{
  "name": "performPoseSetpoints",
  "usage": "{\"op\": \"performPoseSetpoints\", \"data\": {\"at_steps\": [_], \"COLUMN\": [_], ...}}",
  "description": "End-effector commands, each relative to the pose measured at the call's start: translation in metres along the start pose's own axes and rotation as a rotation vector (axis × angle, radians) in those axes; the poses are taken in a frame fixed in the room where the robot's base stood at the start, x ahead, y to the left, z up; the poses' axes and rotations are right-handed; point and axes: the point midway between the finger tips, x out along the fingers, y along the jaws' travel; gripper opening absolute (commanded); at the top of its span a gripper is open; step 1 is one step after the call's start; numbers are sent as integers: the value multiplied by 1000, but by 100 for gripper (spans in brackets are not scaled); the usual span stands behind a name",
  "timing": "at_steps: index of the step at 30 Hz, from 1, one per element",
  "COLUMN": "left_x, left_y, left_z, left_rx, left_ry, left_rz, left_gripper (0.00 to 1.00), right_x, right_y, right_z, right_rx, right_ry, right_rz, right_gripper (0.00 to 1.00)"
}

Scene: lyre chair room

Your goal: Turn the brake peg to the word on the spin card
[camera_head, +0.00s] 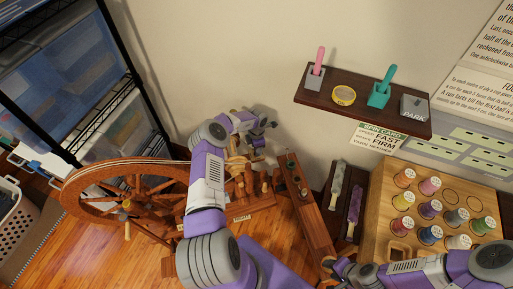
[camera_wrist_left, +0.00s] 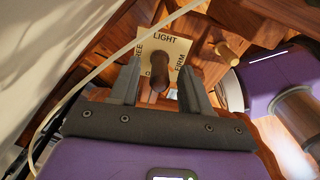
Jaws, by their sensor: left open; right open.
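The brake peg (camera_wrist_left: 162,74) is a dark brown wooden knob on a cream square dial plate (camera_wrist_left: 172,45). The plate reads LIGHT at the top, FIRM at the right and a partly covered word ending in EE at the left. My left gripper (camera_wrist_left: 160,66) is open, with one finger on each side of the peg. I cannot tell whether they touch it. In the head view my left gripper (camera_head: 262,132) is at the spinning wheel's (camera_head: 70,190) upright parts, and the peg is hidden. My right gripper (camera_head: 335,268) is open at the lower right.
A wall shelf (camera_head: 348,104) holds pink and teal levers and a grey PARK block. A wooden rack (camera_head: 375,235) of coloured spools stands at the right. A dark tray (camera_head: 340,215) with fibre strips is beside it. A pale cord (camera_wrist_left: 100,70) crosses the left wrist view.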

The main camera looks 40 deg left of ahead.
Motion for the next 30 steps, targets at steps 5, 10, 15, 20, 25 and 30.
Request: {"op": "performPoseSetpoints", "data": {"at_steps": [5, 10, 15, 20, 25, 30], "left_x": [-28, -56, -72, -74, -74, -74], "left_y": [1, 1, 0, 0, 0, 0], "left_z": [0, 0, 0, 0, 0, 0], "left_rx": [1, -1, -1, -1, -1, -1], "left_ry": [-1, -1, -1, -1, -1, -1], "left_rz": [3, 2, 1, 0, 0, 0], "left_gripper": [47, 47, 47, 47, 47, 47], "right_x": [-7, -13, -16, -16, -16, -16], "right_y": [-3, -5, -6, -6, -6, -6], "right_z": [0, 1, 1, 1, 1, 1], "right_rx": [0, 0, 0, 0, 0, 0], "right_ry": [0, 0, 0, 0, 0, 0], "right_rz": [0, 0, 0, 0, 0, 0], "right_gripper": [43, 43, 43, 43, 43, 43]}}
